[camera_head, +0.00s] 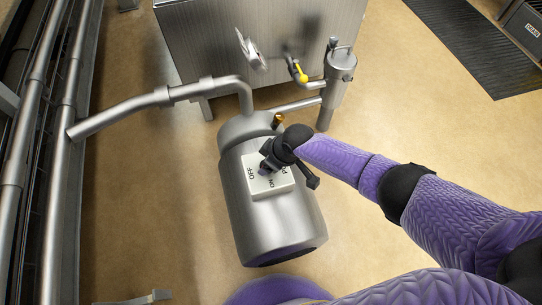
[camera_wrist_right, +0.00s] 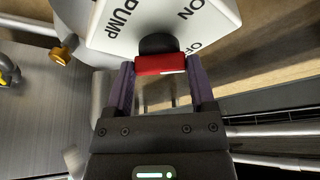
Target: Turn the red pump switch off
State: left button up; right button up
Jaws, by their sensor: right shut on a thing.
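The white switch box (camera_head: 257,186) is on top of the steel pump (camera_head: 272,222), with ON and OFF labels on its face. In the right wrist view, the red switch (camera_wrist_right: 160,65) sticks out of a black base on the white box (camera_wrist_right: 118,30), which shows PUMP, ON and part of OFF. My right gripper (camera_head: 266,166) is over the box. In the wrist view its purple fingers (camera_wrist_right: 160,82) sit on either side of the red switch and are shut on it. The head view hides most of the switch. My left gripper is not in view.
Pipes (camera_head: 165,97) run from the pump to the railing (camera_head: 60,150) at left. A steel tank (camera_head: 225,45) and a filter cylinder (camera_head: 336,85) with a yellow-handled valve (camera_head: 300,73) stand behind. A dark mat (camera_head: 475,45) lies at top right. The floor at right is clear.

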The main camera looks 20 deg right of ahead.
jog(key=m+p, duration=0.1)
jog(key=m, duration=0.1)
jog(key=m+h+p, duration=0.1)
jog(key=m, duration=0.1)
jog(key=shift+s+a+r+t+h, duration=0.1)
jog(key=shift+a+r+t+h, duration=0.1)
jog(key=shift+t+h, duration=0.15)
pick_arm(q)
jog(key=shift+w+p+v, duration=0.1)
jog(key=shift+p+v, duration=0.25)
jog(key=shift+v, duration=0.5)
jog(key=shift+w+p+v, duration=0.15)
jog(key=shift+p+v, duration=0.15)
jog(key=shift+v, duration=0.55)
pick_arm(e)
jog(key=shift+f+m+h, duration=0.15)
jog(key=shift+m+h, duration=0.6)
jog(key=shift+m, duration=1.45)
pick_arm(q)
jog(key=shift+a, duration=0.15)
pick_arm(e)
jog(key=shift+t, duration=0.25)
jog(key=o, duration=1.2)
